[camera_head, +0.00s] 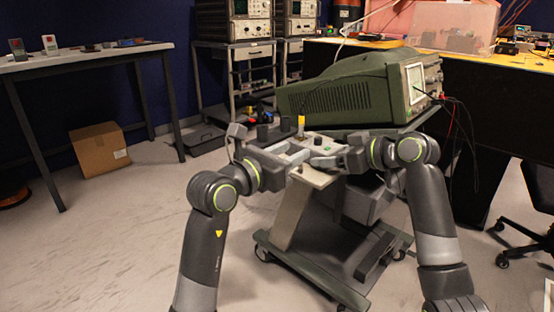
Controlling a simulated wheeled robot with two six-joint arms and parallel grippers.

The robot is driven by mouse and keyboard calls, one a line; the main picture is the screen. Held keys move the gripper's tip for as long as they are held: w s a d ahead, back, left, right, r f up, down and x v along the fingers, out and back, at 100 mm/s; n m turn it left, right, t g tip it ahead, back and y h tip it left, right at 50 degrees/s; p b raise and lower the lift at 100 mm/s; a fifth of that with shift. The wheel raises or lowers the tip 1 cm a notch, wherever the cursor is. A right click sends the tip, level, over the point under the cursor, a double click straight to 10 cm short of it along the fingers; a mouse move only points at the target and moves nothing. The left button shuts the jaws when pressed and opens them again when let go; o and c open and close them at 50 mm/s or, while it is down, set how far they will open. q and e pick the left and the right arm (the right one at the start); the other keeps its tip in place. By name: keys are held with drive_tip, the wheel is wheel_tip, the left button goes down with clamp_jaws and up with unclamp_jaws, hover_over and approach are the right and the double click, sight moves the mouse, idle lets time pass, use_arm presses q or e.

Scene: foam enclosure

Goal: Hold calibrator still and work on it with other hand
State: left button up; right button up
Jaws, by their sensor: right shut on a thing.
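A small grey device, which seems to be the calibrator (318,148), sits at the front of a wheeled cart (307,178), below the oscilloscope. It is small and partly covered by my grippers. My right gripper (322,162) reaches in from the right and is shut on it at its front right side. My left gripper (296,159) is at its left front, close to the right one. Whether the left fingers are apart or touch the device is too small to tell.
A large green oscilloscope (340,96) stands on the cart just behind. Small dark parts and a yellow-topped piece (301,124) stand left of it. A cardboard box (100,148) lies under the left table (85,62). A yellow bench (480,62) is at right. Open floor lies at left.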

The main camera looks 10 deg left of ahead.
use_arm(q)
drive_tip(key=shift+v, duration=1.95)
use_arm(e)
drive_tip(key=o, duration=1.3)
